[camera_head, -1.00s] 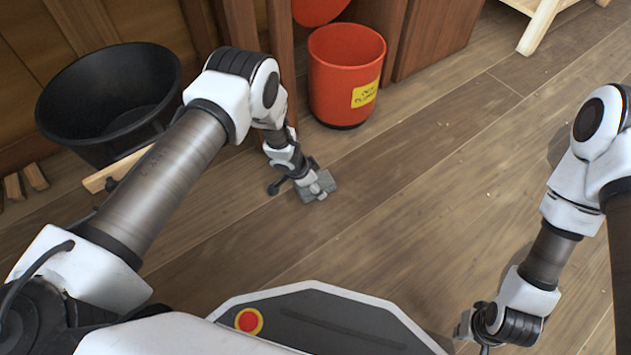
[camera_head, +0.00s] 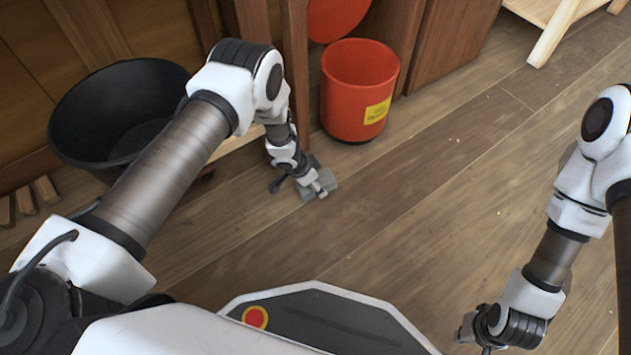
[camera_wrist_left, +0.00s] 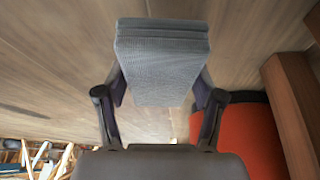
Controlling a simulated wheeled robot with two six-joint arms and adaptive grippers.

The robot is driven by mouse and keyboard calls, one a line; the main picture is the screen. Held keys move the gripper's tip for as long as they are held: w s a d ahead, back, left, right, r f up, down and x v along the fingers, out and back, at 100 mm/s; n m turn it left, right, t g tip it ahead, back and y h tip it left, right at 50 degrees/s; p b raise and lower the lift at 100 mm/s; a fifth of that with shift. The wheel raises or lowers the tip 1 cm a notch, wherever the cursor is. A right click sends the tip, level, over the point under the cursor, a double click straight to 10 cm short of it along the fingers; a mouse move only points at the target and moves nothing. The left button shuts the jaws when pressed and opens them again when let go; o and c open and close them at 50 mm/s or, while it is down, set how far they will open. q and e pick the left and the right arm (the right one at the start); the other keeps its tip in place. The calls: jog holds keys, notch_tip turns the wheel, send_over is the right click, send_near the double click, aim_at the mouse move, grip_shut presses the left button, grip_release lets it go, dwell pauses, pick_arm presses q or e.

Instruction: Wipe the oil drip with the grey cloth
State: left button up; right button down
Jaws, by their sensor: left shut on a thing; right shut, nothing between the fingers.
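The grey cloth (camera_head: 316,187) is a folded pad at floor level in the head view. It fills the space between the fingers in the left wrist view (camera_wrist_left: 162,70). My left gripper (camera_head: 312,184) is shut on the cloth, close over or on the wooden floor; I cannot tell if the cloth touches it. My right gripper (camera_head: 473,330) is low at the bottom right in the head view, away from the cloth, with nothing held. No oil drip shows in these frames; the cloth or arm may hide it.
A red bin (camera_head: 356,95) with a yellow label stands on the floor just beyond the cloth. A black tub (camera_head: 105,95) sits at the upper left. A wooden trestle (camera_head: 548,38) is at the top right. The floor (camera_head: 430,190) between my arms is clear.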

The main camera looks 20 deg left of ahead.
pick_arm(q)
jog(key=shift+r+p, duration=1.55)
jog(key=shift+r, duration=0.6)
